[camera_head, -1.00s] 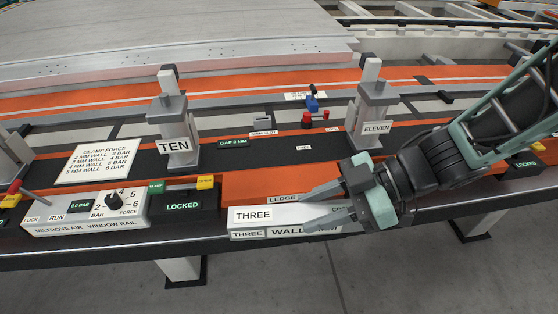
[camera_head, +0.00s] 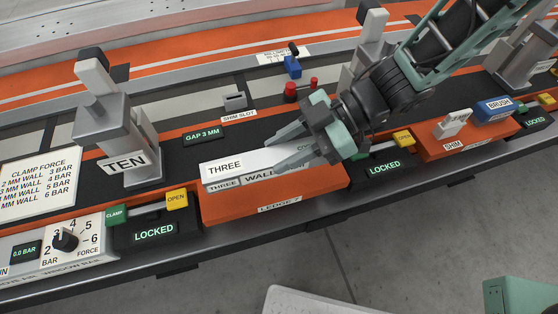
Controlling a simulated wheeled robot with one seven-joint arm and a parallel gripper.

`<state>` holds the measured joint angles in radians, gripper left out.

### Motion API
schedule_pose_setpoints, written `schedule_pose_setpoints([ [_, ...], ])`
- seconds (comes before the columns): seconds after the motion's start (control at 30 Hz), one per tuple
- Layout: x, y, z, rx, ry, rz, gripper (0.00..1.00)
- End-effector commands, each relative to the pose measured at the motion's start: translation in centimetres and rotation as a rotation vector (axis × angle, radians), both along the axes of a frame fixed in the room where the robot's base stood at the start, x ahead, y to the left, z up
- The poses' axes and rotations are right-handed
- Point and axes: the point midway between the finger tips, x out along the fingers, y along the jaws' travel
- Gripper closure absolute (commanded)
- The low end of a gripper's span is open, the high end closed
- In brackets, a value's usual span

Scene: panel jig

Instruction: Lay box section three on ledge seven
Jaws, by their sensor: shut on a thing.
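Box section three (camera_head: 240,172) is a white bar labelled THREE, with a WALL label on its front side. My gripper (camera_head: 283,156) is shut on its right part, and the fingers hide some of its lettering. Ledge seven (camera_head: 270,198) is an orange block with a LEDGE 7 label on its front face. The box section is over the back of this ledge, lying roughly along it. I cannot tell whether its underside touches the ledge.
Clamp post TEN (camera_head: 121,130) stands to the left of the box section. LOCKED units (camera_head: 152,232) flank the ledge, another at right (camera_head: 384,169). A shim (camera_head: 455,123) and a brush (camera_head: 494,108) lie farther right. Red knobs (camera_head: 300,89) stand behind.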

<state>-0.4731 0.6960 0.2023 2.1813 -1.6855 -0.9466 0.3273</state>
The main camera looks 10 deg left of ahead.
Motion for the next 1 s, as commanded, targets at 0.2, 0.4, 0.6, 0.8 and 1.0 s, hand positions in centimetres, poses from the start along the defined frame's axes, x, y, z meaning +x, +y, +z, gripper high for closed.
schedule_pose_setpoints([
  [0.2, 0.0, 0.0, -2.2, 0.000, -0.001, 0.000, 0.95],
  [0.4, -0.1, 0.0, -4.7, -0.002, 0.003, -0.001, 0.95],
  [0.6, 0.0, 0.0, -5.7, 0.001, -0.002, 0.000, 0.95],
  [0.8, 0.0, 0.0, -5.8, 0.001, -0.001, 0.000, 0.95],
  [1.0, 0.0, 0.0, -6.0, 0.000, -0.002, 0.000, 0.42],
])
